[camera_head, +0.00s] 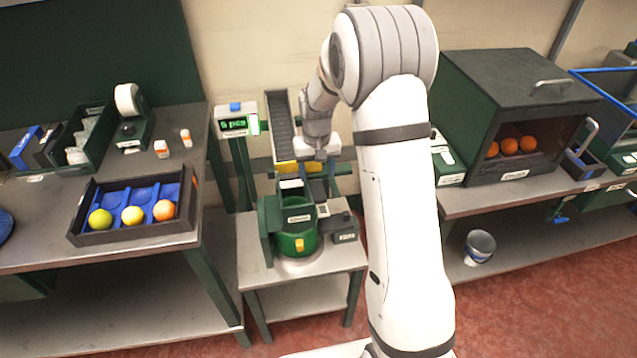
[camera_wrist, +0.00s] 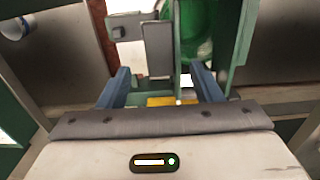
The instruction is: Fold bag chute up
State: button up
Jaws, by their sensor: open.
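A dark ribbed chute (camera_head: 283,125) with a yellow lip (camera_head: 290,167) slopes down above a small stand; I take it for the bag chute. My gripper (camera_head: 320,184) is at the right of the lower end, pointing down. In the wrist view, my gripper (camera_wrist: 163,80) has its two blue fingers spread apart. A yellow strip (camera_wrist: 172,101) shows between the finger bases, close to the palm; I cannot tell whether it touches. A green bag holder or drum (camera_head: 296,240) stands below, and green also shows in the wrist view (camera_wrist: 190,35). My wrist hides part of the chute.
A counter display (camera_head: 233,124) reading "5 pcs" stands left of the chute. A left table carries a tray (camera_head: 130,237) with two yellowish fruits and an orange. A dark box (camera_head: 520,95) with oranges inside is at the right. Green posts crowd the gripper.

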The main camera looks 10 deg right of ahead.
aim_at(318, 189)
notch_tip(318, 189, down, 6)
jog(key=shift+p, duration=0.45)
jog(key=shift+c, duration=0.2)
jog(key=c, duration=1.2)
jog(key=shift+d+r, duration=0.1)
jog(key=shift+d, duration=0.05)
